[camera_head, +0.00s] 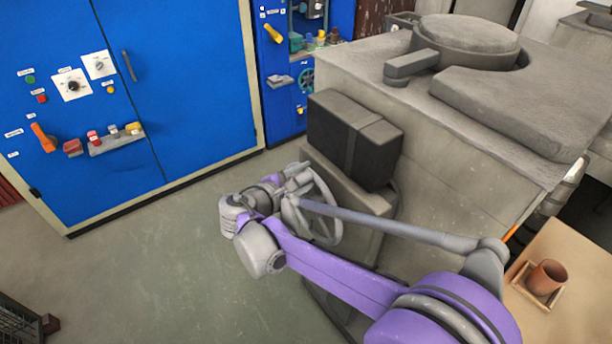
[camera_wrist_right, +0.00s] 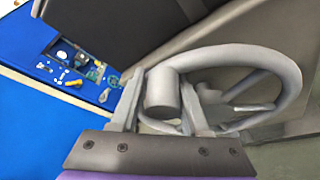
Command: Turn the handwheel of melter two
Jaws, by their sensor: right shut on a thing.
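The grey handwheel (camera_head: 330,236) stands on the near side of a large grey furnace block (camera_head: 450,165), below a black box. My right gripper (camera_head: 297,187) is at the wheel's upper left rim. In the right wrist view, the wheel rim (camera_wrist_right: 285,62) curves across the right half. A short round knob (camera_wrist_right: 160,92) on the rim sits between the two fingers of my right gripper (camera_wrist_right: 160,108), which is shut on it. My forearm hides part of the wheel in the head view. No label shows which melter this is. My left gripper is not in view.
A black box (camera_head: 352,138) sits just above the wheel. Blue control cabinets (camera_head: 190,70) with switches stand at the left and back. A brown table (camera_head: 575,255) with a clay cup (camera_head: 546,277) is at the right. The floor (camera_head: 180,270) left of the wheel is clear.

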